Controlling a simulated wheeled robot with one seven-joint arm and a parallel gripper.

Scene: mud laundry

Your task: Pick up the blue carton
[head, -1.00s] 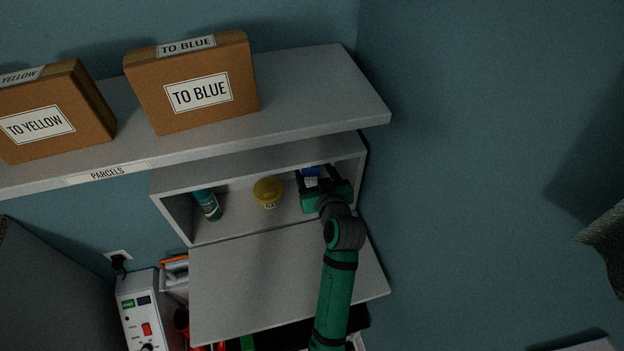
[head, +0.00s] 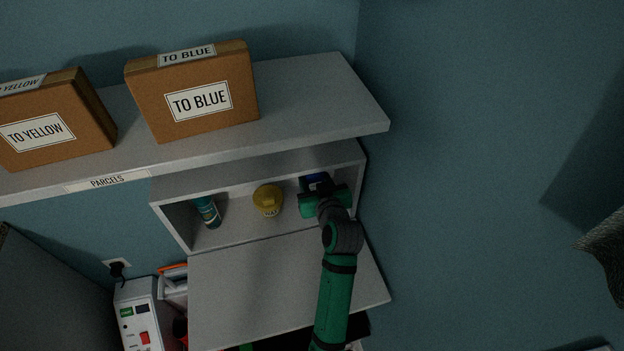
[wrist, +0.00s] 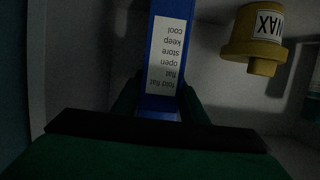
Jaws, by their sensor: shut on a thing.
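The blue carton (wrist: 158,104) stands in the right part of the open cabinet, with a white printed label facing the wrist camera. In the head view only a small top part of the carton (head: 316,180) shows behind my gripper (head: 324,196). In the wrist view my gripper (wrist: 158,108) has a finger on each side of the carton and is shut on it. The carton's lower part is hidden by the gripper. I cannot tell whether it touches the cabinet floor.
A yellow tub marked WAX (head: 268,200) stands left of the carton, and a teal bottle (head: 208,211) is farther left. The cabinet's flap (head: 270,290) is folded down in front. Above, the parcels shelf (head: 310,100) holds two brown boxes. The cabinet's right wall is close to my gripper.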

